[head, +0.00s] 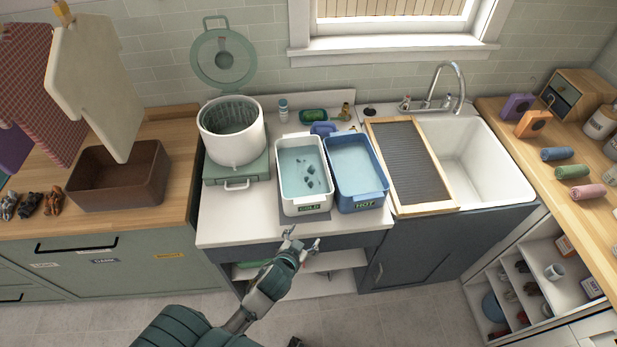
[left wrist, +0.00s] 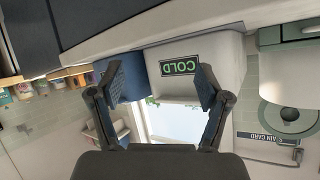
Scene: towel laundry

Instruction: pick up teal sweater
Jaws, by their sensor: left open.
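I cannot make out a teal sweater for certain in either view. Several small dark teal patches (head: 310,178) show in the water of the white basin labelled COLD (head: 289,207); I cannot tell whether they are cloth. My left gripper (head: 301,241) is open and empty, in front of the counter edge and just below the COLD basin. In the left wrist view my open gripper fingers (left wrist: 160,85) frame the COLD basin front (left wrist: 215,65), with nothing between them. My right gripper is not in view.
A blue basin labelled HOT (head: 347,207) stands right of the COLD basin. A white drum (head: 243,150) with its lid raised is left. A washboard (head: 412,160) lies beside the sink (head: 510,185). A brown bin (head: 120,188) sits on the left counter. Shirts hang above it.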

